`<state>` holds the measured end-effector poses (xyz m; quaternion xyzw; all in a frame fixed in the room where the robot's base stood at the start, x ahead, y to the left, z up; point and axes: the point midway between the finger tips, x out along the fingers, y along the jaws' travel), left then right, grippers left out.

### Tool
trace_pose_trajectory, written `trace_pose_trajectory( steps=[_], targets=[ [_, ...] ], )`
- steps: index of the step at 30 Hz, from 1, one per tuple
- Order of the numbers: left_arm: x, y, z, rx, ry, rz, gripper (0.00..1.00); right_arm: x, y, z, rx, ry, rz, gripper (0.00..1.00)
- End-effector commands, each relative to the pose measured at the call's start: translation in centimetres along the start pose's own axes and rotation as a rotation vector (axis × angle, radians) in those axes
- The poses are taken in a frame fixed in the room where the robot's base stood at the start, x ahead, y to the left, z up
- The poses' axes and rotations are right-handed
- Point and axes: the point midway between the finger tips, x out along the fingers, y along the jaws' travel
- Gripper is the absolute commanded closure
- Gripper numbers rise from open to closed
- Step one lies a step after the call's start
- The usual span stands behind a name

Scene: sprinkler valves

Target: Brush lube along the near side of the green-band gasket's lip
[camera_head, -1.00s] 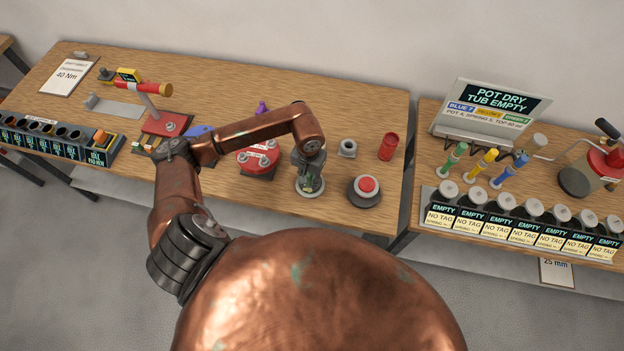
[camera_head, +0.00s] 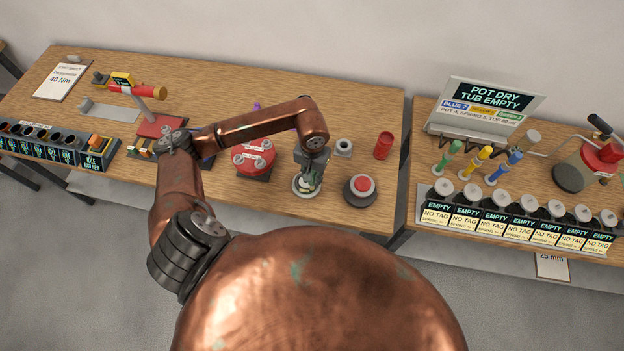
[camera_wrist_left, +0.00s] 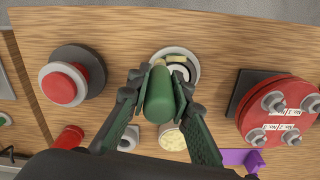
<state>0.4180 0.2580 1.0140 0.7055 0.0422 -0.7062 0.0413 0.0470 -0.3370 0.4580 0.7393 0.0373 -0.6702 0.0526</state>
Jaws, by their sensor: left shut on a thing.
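My left gripper (camera_head: 310,178) is above the front part of the table. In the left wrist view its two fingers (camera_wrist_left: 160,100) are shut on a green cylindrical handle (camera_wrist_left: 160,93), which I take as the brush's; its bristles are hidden. Just beyond the handle in that view lies a round pale dish (camera_wrist_left: 165,52) with a dark ring inside and small yellowish pieces on it. In the head view the dish (camera_head: 299,191) is partly covered by the gripper. I cannot make out a green band or whether the brush touches the ring. My right gripper is not in view.
A cream-topped pot (camera_wrist_left: 172,138) stands near the fingers. A red button on a dark base (camera_head: 361,187) is close on the right. A red bolted flange (camera_head: 254,156) is on the left. A grey fitting (camera_head: 343,147) and red cup (camera_head: 384,145) stand behind.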

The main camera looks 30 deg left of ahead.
Motion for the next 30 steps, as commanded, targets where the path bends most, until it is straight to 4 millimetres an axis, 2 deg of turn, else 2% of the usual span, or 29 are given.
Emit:
trace_pose_trajectory(
  steps=[15, 30],
  targets=[
    [-4.7, -0.4, 0.1, -0.007, 0.003, -0.001, 1.0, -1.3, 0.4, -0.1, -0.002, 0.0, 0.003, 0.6],
    [-5.1, -0.4, 0.1, -0.009, 0.002, 0.0, 1.0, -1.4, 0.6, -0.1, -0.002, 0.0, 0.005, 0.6]
  ],
)
